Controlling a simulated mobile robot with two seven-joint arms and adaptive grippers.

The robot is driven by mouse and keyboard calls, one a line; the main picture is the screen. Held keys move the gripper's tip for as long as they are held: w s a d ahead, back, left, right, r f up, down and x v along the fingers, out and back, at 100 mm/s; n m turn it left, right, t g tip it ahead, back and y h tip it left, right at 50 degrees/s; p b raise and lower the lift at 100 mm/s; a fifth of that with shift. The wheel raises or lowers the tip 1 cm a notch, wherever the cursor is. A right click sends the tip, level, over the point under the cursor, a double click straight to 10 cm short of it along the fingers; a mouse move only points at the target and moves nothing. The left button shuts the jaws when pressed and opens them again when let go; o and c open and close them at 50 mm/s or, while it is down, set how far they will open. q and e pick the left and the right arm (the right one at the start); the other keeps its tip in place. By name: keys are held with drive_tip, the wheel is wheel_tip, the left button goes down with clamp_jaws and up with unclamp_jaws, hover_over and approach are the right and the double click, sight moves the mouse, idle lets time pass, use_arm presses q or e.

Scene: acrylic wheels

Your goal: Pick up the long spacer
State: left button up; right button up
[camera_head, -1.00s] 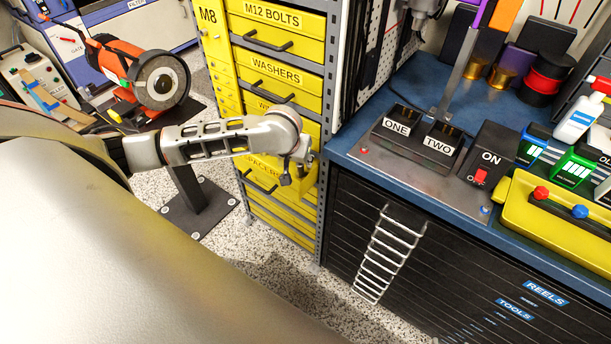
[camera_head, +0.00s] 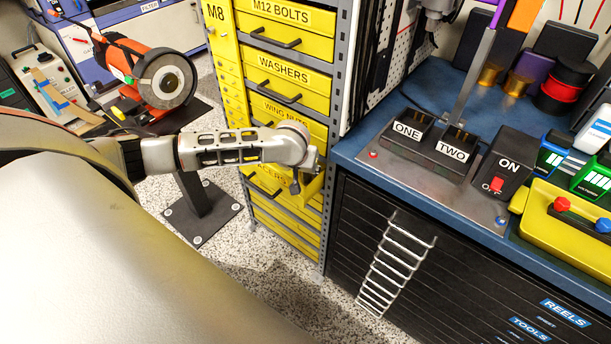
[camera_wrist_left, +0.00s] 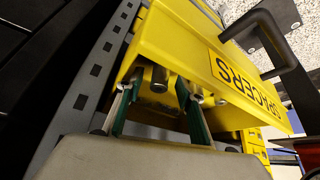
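The SPACERS drawer (camera_head: 314,188) is pulled open in the yellow cabinet, and its label is partly hidden by my left arm. It fills much of the left wrist view (camera_wrist_left: 185,40). My left gripper (camera_head: 308,178) is at this drawer. In the left wrist view my left gripper (camera_wrist_left: 158,88) has its two green-padded fingers apart, reaching into the drawer. A dark grey cylindrical spacer (camera_wrist_left: 159,75) shows between the fingers, with no clear contact. Smaller metal pieces are partly visible near it; I cannot tell their lengths. My right gripper is not in view.
The drawer's black handle (camera_wrist_left: 268,38) sticks out beside the label. A grey perforated cabinet post (camera_wrist_left: 98,70) stands close to the fingers. The blue workbench (camera_head: 350,146) is right of the cabinet. A grinder (camera_head: 150,80) on a stand is at the left.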

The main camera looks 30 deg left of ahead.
use_arm(q)
clamp_jaws()
drive_tip(key=shift+r, duration=0.1)
